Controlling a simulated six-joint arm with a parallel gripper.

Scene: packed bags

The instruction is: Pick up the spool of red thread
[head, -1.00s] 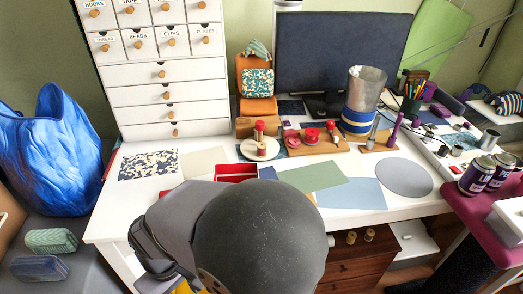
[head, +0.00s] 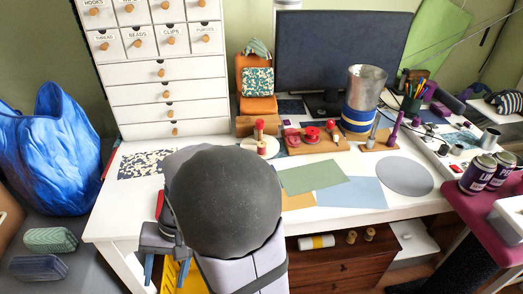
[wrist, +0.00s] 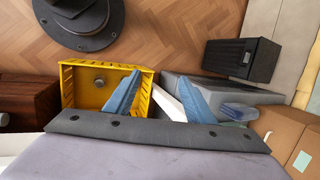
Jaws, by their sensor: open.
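Several red spool-like things stand on the desk in the head view. One red spool (head: 259,125) stands upright near the white round disc, behind a paler spool with a red top (head: 262,147). Another red spool (head: 311,134) sits on a wooden board, with a small red piece (head: 331,125) beside it. I cannot tell which one is the red thread. My gripper (head: 166,272) is in front of the desk, low and left, well away from them. In the wrist view its blue fingers (wrist: 159,78) are apart and empty, over the floor; no red spool shows there.
A yellow crate (wrist: 82,92), a black box (wrist: 240,60) and a cardboard box (wrist: 285,135) stand below my gripper. A metal can (head: 365,90), a monitor (head: 340,55) and a drawer cabinet (head: 165,95) flank the spools. Flat sheets (head: 350,192) cover the front desk.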

